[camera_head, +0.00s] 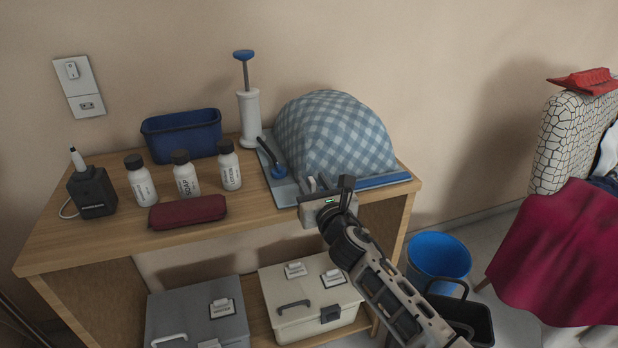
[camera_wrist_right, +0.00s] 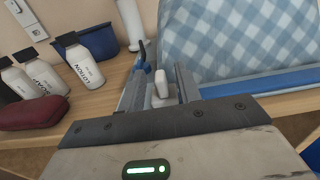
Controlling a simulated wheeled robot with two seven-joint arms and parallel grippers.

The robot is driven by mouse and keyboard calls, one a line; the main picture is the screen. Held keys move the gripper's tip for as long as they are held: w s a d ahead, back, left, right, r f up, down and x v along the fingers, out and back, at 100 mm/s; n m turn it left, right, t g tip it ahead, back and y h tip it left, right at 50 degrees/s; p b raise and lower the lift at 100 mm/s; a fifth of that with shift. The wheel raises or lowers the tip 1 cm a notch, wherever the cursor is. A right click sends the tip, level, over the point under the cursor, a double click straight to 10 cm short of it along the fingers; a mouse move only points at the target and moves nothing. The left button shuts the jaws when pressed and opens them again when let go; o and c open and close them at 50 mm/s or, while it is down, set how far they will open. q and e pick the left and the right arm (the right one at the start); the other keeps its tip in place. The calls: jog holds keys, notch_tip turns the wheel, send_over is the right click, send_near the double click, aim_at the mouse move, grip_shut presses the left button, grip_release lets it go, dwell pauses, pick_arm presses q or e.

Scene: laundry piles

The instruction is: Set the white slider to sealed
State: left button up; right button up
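The white slider (camera_wrist_right: 161,84) shows as a small white block between my right gripper's fingers in the right wrist view. It is at the blue strip (camera_head: 383,180) along the front edge of the blue-checked bag (camera_head: 335,135). I cannot tell whether a finger touches the slider. My left gripper is not in view.
A dark lever (camera_head: 268,153) stands left of the gripper, before a white pump (camera_head: 249,118). Several bottles (camera_head: 186,174), a dark red case (camera_head: 188,212) and a blue bin (camera_head: 182,136) occupy the table's left. A blue bucket (camera_head: 439,254) stands on the floor right of the table (camera_head: 110,243).

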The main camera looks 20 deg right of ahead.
aim_at(310, 177)
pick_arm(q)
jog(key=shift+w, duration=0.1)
pick_arm(e)
jog(key=shift+w, duration=1.65)
